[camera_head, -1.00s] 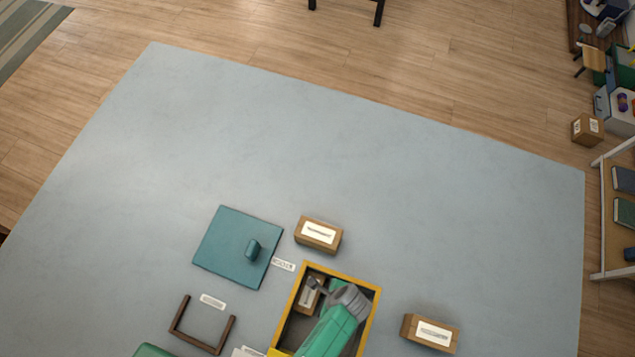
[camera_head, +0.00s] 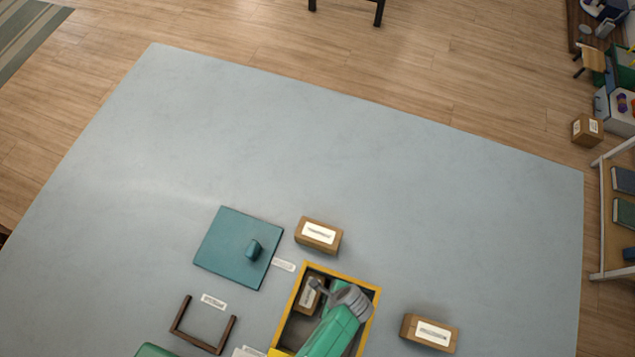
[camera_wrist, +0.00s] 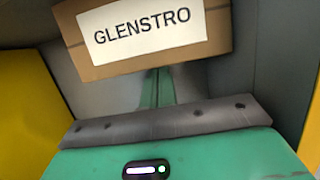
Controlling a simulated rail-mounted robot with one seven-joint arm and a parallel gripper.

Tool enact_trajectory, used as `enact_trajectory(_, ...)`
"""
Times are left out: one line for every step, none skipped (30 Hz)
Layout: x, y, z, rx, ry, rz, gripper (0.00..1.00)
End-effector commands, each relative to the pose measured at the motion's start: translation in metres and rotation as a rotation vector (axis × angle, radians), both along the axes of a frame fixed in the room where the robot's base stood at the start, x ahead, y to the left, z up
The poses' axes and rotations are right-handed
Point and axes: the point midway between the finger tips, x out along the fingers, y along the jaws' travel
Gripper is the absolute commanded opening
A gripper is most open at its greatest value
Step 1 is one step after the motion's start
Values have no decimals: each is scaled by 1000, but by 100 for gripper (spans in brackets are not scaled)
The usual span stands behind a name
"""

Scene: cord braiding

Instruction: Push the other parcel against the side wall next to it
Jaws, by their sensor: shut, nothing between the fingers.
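A yellow-rimmed box (camera_head: 375,300) with a grey inside stands at the lower middle of the head view. A brown parcel (camera_head: 311,295) lies inside it near the left wall, partly hidden by my arm. In the wrist view a brown parcel (camera_wrist: 150,32) with a white label reading GLENSTRO is at the top, ahead of my gripper. My gripper (camera_head: 318,287) is inside the box outline, shut and empty, with its tip beside or over the parcel. I cannot tell whether they touch. Yellow wall parts (camera_wrist: 25,105) show at the wrist view's sides.
A teal lid (camera_head: 225,240) with a knob lies left of the box. One closed parcel (camera_head: 318,235) lies behind the box and another (camera_head: 430,332) to its right. A brown U-shaped frame (camera_head: 185,325) stands at the lower left. The far table is clear.

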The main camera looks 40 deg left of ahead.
Motion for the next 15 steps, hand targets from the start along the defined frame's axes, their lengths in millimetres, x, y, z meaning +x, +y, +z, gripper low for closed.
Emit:
enact_trajectory(0,0,9,0,0,0,0)
enact_trajectory(0,0,13,0,0,0,0)
enact_trajectory(0,0,18,0,0,0,0)
enact_trajectory(0,0,22,0,0,0,0)
enact_trajectory(0,0,25,0,0,0,0)
enact_trajectory(0,0,30,0,0,0,0)
enact_trajectory(0,0,34,0,0,0,0)
enact_trajectory(0,0,37,0,0,0,0)
enact_trajectory(0,0,42,0,0,0,0)
enact_trajectory(0,0,45,0,0,0,0)
enact_trajectory(0,0,49,0,0,0,0)
enact_trajectory(0,0,53,0,0,0,0)
enact_trajectory(0,0,57,0,0,0,0)
enact_trajectory(0,0,60,0,-1,0,0)
enact_trajectory(0,0,65,-1,-1,0,0)
